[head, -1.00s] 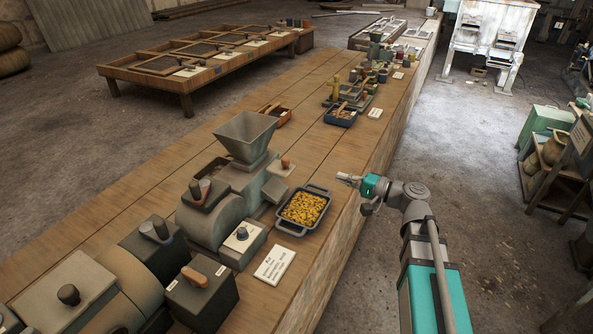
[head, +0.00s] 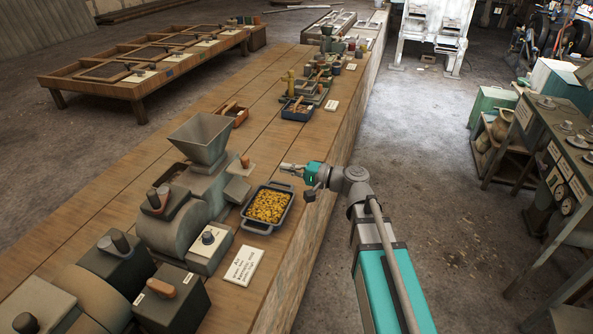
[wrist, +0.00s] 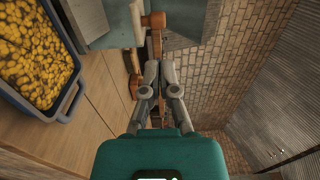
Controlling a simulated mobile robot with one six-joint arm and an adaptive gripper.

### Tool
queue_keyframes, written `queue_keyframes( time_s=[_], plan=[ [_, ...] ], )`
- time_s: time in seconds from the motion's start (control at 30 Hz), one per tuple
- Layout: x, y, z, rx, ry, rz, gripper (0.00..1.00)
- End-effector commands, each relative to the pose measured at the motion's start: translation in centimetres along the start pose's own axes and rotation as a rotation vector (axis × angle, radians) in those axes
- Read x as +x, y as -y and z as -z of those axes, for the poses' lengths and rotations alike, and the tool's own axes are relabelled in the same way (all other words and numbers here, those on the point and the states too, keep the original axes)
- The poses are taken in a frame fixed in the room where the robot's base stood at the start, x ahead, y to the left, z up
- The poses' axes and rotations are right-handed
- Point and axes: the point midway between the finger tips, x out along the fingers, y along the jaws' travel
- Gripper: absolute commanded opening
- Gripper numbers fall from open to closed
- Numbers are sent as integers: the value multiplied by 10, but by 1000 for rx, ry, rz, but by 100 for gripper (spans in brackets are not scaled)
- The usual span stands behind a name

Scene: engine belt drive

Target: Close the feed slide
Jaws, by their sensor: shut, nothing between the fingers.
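The grey mill's square hopper (head: 200,137) stands on the wooden bench. A small wooden knob (head: 245,162), which looks like the feed slide's handle, sticks up beside the hopper's base on the right. How far the slide is out I cannot tell. My gripper (head: 284,167) is shut and empty, to the right of this knob and apart from it, near the bench's right edge. In the wrist view the shut fingers (wrist: 160,68) point toward a round wooden knob (wrist: 155,20) and other wooden parts; I cannot tell which of these belongs to the slide.
A dark tray of yellow grain (head: 268,206) stands on the bench close to my gripper; it also shows in the wrist view (wrist: 72,107). A printed card (head: 243,267) lies in front of it. A small blue tray (head: 298,112) lies farther along. The floor right of the bench is clear nearby.

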Motion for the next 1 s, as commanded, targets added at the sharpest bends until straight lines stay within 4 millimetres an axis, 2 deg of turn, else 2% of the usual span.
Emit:
queue_keyframes(
  time_s=[0.4, 0.6, 0.8, 1.0],
  plan=[
    [56, 0, 1, 0, 2, 0, 0],
    [79, 0, 1, 1, 1, -1, 0],
    [90, 0, 0, 1, -1, -1, 0],
    [93, 0, 0, 1, -1, -1, 0]
  ],
)
